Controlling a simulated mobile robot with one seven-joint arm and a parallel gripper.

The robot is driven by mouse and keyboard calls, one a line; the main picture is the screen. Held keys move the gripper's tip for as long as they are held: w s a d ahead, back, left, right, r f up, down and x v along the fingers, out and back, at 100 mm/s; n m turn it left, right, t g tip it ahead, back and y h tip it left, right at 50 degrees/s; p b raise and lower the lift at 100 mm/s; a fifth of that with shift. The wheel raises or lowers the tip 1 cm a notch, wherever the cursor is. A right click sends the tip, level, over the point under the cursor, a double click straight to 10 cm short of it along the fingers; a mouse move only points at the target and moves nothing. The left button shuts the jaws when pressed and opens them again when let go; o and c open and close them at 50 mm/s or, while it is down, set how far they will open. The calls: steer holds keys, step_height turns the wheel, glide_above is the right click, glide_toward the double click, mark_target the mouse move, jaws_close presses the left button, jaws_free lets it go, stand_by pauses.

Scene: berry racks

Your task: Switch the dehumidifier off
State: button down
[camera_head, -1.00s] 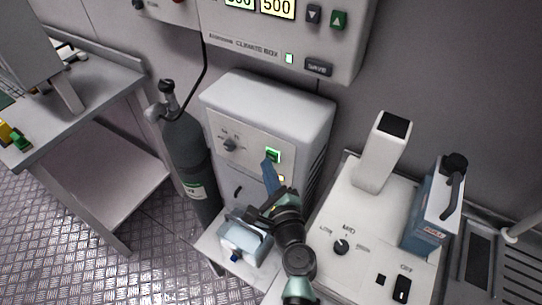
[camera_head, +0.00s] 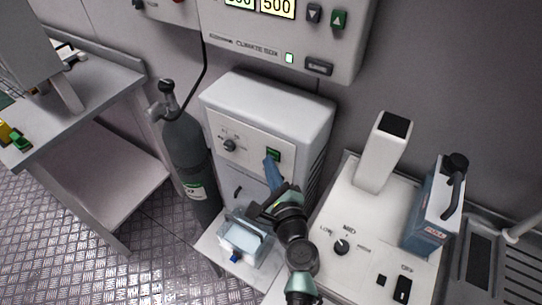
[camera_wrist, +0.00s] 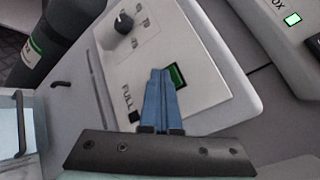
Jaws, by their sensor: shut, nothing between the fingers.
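The dehumidifier (camera_head: 275,92) is a white box below the climate box. Its front panel carries a dial (camera_head: 229,145) and a green rocker switch (camera_head: 274,154), now dark and unlit. In the wrist view the switch (camera_wrist: 177,76) also looks dark green, and the small square by the word FULL (camera_wrist: 136,117) is dark. My gripper (camera_head: 268,160) is shut and empty, its blue fingertips just in front of the panel at the switch's lower left. In the wrist view the fingertips (camera_wrist: 160,72) cover part of the switch's edge; I cannot tell whether they touch it.
A grey gas cylinder (camera_head: 185,145) stands left of the dehumidifier. A clear tank (camera_head: 245,240) sits below its front. On the right, a white unit (camera_head: 338,205) has a knob and a blue container (camera_head: 428,212). The climate box (camera_head: 260,30) hangs above.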

steer(key=shift+s+a, duration=0.45)
steer(key=shift+s, duration=0.3)
steer(key=shift+a, duration=0.1)
steer(key=s+a, duration=0.1)
steer(key=s, duration=0.1)
steer(key=s+a+p, duration=0.1)
steer(key=s, duration=0.1)
steer(key=shift+a, duration=0.4)
